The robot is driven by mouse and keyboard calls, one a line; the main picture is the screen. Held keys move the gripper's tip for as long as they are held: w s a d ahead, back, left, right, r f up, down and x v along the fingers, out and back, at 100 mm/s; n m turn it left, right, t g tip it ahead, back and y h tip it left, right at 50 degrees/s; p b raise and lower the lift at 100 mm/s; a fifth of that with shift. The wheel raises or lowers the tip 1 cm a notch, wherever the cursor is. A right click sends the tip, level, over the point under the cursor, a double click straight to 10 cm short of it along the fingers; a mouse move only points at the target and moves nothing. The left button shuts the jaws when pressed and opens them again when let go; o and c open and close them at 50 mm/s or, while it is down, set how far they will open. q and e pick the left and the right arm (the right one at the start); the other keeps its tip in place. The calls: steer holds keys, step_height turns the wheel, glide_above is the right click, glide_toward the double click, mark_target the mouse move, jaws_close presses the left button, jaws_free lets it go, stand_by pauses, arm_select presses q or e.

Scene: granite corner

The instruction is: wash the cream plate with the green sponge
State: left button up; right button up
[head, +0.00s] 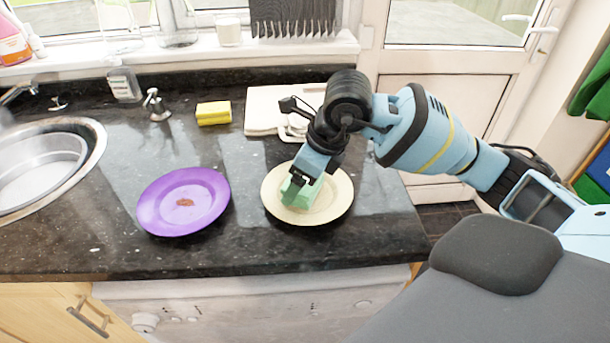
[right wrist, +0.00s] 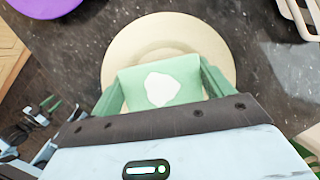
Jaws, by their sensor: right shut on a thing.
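The cream plate (head: 335,200) lies on the dark granite counter near its right end. It also shows in the right wrist view (right wrist: 165,35). My right gripper (head: 302,188) is over the left part of the plate and shut on the green sponge (head: 298,195). In the right wrist view the sponge (right wrist: 150,75) sits between the two fingers, with a white patch on its face. The sponge covers part of the plate; whether it touches the plate is hard to tell.
A purple plate (head: 160,208) with a brown smear lies left of the cream plate. A yellow sponge (head: 213,113), a white cloth or board (head: 262,110) and a tap knob (head: 155,105) are behind. The steel sink (head: 97,140) is at far left. The counter's front edge is close.

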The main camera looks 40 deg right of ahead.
steer(key=shift+s+d+f, duration=0.1)
steer(key=shift+s+d, duration=0.4)
steer(key=shift+d, duration=0.25)
steer(key=shift+w+a, duration=0.5)
steer(key=shift+a, duration=0.25)
steer(key=shift+s+d, duration=0.5)
steer(key=shift+d, duration=0.3)
